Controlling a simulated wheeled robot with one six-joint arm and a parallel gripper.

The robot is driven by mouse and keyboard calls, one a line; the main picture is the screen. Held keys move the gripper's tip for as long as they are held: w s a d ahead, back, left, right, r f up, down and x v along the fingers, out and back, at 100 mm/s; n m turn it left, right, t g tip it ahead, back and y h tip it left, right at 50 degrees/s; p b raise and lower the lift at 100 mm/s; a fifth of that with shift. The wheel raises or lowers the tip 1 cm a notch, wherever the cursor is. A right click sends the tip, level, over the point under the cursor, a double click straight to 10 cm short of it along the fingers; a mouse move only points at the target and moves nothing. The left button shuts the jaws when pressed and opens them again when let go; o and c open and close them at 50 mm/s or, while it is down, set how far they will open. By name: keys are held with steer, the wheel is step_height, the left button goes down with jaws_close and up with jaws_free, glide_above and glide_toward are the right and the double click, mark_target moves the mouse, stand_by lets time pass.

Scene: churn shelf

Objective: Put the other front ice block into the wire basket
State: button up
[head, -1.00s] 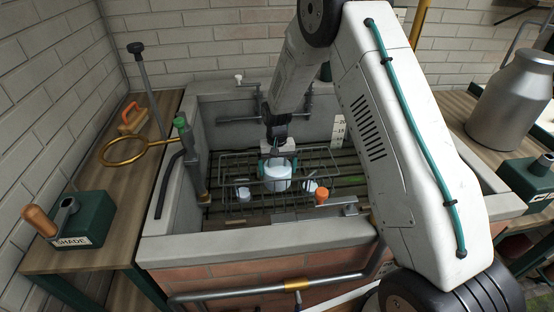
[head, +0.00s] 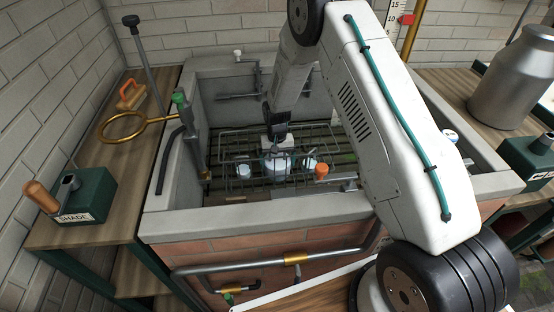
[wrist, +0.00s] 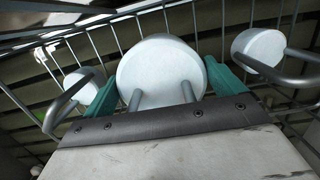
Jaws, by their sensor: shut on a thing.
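My gripper (wrist: 162,85) is shut on a large white round block, with a teal finger on each side of it. The block (wrist: 160,70) fills the middle of the wrist view, and two grey rods cross its lower part. In the head view my gripper (head: 278,152) points down into the basin and holds the block (head: 277,174) low at the wire basket (head: 232,157). The block is between two smaller white cylinders, left (head: 243,170) and right (head: 310,163), which have bent grey rods against them. Whether the block touches the basket floor is hidden.
The basin's pale stone rim (head: 260,219) surrounds the basket. An orange-topped post (head: 321,170) stands just right of the block. A green-capped pipe (head: 181,112) and brass ring (head: 122,126) are at the left. A metal churn (head: 512,82) stands on the right shelf.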

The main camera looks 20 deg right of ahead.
stand_by(0.3)
steer(key=o, duration=1.2)
steer(key=shift+c, duration=0.2)
step_height(320, 180, up, 12)
stand_by(1.3)
stand_by(0.3)
